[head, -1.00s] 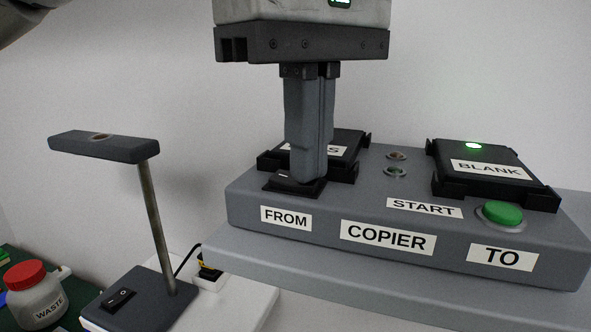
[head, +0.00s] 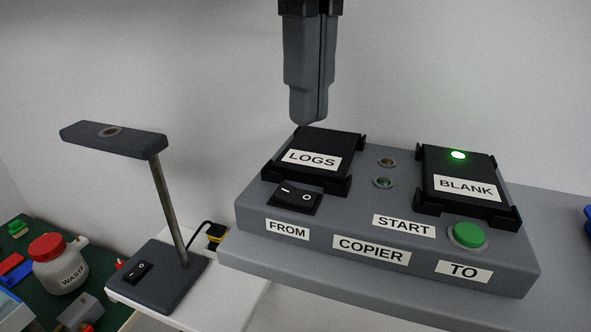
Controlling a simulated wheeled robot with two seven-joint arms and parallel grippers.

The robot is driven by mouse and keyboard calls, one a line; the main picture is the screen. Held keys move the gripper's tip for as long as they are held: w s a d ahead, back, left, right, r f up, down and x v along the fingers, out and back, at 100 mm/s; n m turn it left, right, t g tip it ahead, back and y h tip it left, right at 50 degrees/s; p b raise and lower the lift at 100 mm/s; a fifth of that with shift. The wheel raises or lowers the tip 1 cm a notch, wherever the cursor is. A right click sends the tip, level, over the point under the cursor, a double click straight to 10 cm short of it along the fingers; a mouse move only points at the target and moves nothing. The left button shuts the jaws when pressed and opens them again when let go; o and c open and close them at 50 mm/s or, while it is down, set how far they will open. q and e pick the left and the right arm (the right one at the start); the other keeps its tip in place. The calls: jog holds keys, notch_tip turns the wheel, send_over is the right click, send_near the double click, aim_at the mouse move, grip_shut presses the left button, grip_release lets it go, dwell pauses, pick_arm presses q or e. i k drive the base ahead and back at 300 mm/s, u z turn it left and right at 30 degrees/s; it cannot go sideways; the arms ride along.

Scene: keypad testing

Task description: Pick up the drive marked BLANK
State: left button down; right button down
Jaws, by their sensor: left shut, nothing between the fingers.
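The drive marked BLANK (head: 442,186) is black with a white label and sits in the right-hand bay, marked TO, of the grey copier (head: 330,243). A green light glows at its top. The drive marked LOGS (head: 328,143) sits in the left-hand bay, marked FROM. My left gripper (head: 308,118) is shut and empty, pointing down just above the back edge of the LOGS drive, left of the BLANK drive. My right gripper is not in view.
A black rocker switch (head: 295,197) and a green START button (head: 467,235) are on the copier. A lamp (head: 115,140) on a post stands left, its base (head: 155,275) carrying a switch. A WASTE jar (head: 60,268) stands at lower left. A blue object (head: 587,222) shows at the right edge.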

aim_at(467, 183)
jog(key=k, duration=1)
